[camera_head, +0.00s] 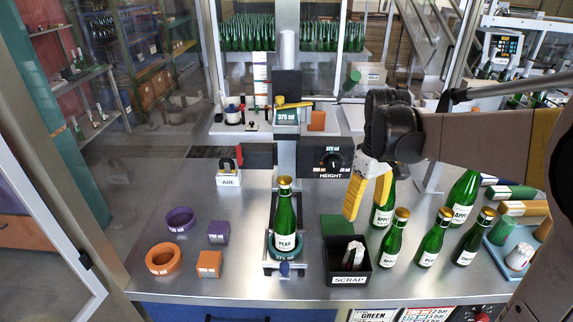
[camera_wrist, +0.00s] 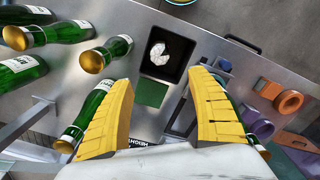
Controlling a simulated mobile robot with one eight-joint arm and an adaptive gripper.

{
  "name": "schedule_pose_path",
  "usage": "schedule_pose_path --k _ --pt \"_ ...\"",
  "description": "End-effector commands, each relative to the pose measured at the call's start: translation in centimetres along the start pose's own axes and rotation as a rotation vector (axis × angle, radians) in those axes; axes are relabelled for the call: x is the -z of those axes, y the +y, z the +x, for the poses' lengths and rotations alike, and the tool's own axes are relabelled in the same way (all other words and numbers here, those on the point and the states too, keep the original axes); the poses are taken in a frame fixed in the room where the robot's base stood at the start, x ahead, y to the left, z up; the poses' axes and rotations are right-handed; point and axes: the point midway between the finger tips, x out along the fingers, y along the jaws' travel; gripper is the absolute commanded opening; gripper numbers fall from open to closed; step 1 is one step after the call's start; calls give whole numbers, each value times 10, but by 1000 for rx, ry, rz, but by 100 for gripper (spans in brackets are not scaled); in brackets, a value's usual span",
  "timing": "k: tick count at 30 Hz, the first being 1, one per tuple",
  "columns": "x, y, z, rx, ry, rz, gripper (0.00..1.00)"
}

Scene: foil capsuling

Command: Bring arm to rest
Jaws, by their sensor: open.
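My gripper (camera_head: 367,194) with yellow fingers is in the air above the table, just right of the scrap bin's upper side, in the head view. It is open and empty. In the wrist view its two fingers (camera_wrist: 162,95) stand wide apart with nothing between them. My arm reaches in from the right edge of the head view. A green bottle labelled PEAR (camera_head: 285,225), with a gold top, stands upright in the teal ring of the fixture (camera_head: 278,268) at the table's middle.
The black SCRAP bin (camera_head: 347,279) holds crumpled pieces. Several gold-topped green bottles (camera_head: 393,240) stand right of it, close below my gripper. Purple and orange rings (camera_head: 163,259) and blocks (camera_head: 209,264) lie at left. The machine column with the HEIGHT dial (camera_head: 331,162) stands behind.

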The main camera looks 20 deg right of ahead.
Motion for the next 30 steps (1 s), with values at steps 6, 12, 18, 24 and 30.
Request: schedule_pose_path --k 6,12,18,24,30 --pt "-7 -23 9 -32 59 23 68" --pt "-31 -81 38 -96 252 100 68" --pt "-56 -130 77 -105 463 182 68" --pt "-69 -154 103 -84 590 232 68" --pt "-71 -158 105 -77 620 245 68"
